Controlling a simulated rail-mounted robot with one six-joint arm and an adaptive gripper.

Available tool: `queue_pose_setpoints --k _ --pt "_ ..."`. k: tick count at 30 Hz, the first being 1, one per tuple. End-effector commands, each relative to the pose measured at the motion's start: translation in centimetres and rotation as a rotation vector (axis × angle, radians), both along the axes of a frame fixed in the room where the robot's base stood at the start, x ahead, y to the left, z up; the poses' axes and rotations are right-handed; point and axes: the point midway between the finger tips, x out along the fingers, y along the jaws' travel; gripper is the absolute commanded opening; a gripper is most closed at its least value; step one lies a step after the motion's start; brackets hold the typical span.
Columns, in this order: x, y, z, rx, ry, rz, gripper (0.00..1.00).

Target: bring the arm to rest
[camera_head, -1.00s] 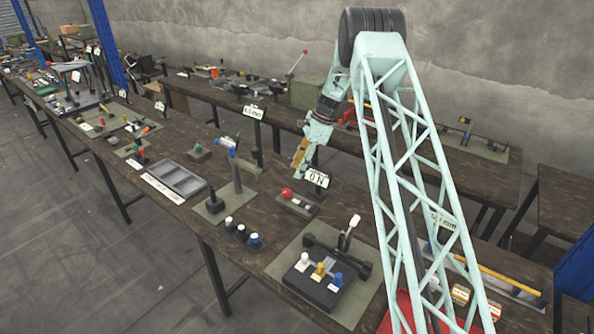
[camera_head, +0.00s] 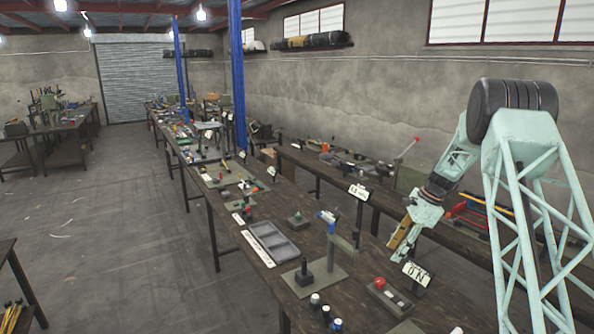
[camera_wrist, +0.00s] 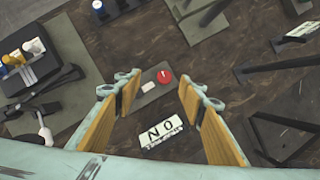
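My gripper (camera_head: 401,246) hangs from my pale green lattice arm (camera_head: 535,215) above the right part of the long workbench. In the wrist view my gripper (camera_wrist: 158,95) shows two wood-toned fingers spread wide apart with nothing between them. The red button (camera_wrist: 165,76) on its grey plate lies on the bench beyond the fingertips. The same red button (camera_head: 380,283) shows in the head view below my gripper. A white sign (camera_head: 416,274) with dark lettering stands close to the gripper; it also shows in the wrist view (camera_wrist: 163,133).
A grey sectioned tray (camera_head: 272,242) and a post on a green plate (camera_head: 312,278) stand left on the bench. A second bench with a red-knobbed lever (camera_head: 408,150) runs behind. A block with coloured knobs (camera_wrist: 27,62) shows at left in the wrist view.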

Motion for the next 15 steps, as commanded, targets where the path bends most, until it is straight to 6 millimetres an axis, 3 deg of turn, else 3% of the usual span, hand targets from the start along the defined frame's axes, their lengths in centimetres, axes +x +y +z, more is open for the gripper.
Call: queue_pose_setpoints --k 15 --pt "-4.7 3.5 8.5 -0.067 -0.075 0.185 0.37"
